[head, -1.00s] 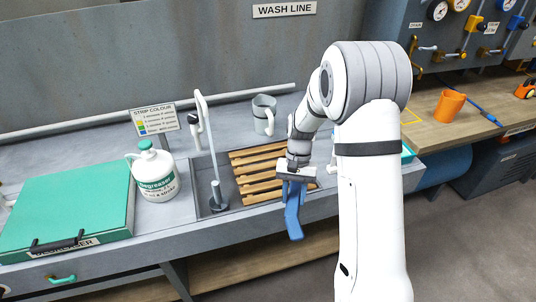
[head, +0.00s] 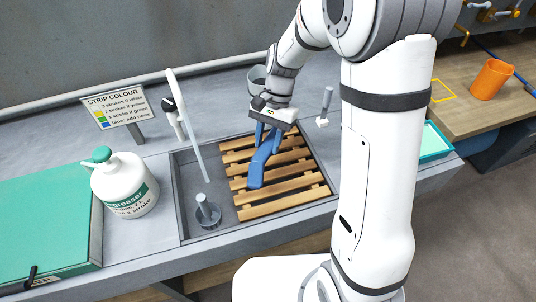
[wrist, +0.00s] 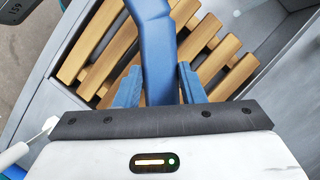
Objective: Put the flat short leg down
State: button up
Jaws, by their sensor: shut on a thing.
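The flat short leg (head: 260,168) is a blue, slightly bent bar. My gripper (head: 267,132) is shut on its upper end, and the leg slants down to the left over the wooden slatted rack (head: 284,194) in the sink. I cannot tell whether the leg touches the slats. In the wrist view the leg (wrist: 158,50) passes between the two blue fingers of my gripper (wrist: 160,86), with the slats (wrist: 222,56) beneath it.
A drain post (head: 207,212) and an upright tap (head: 185,125) stand left of the rack. Further left are a white degreaser jug (head: 124,185), a strip colour sign (head: 115,106) and a green lid (head: 45,232).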

aim_at(266, 168)
jog(key=shift+f, duration=3.55)
jog(key=shift+f, duration=0.2)
jog(key=o, duration=1.1)
jog(key=shift+r, duration=0.1)
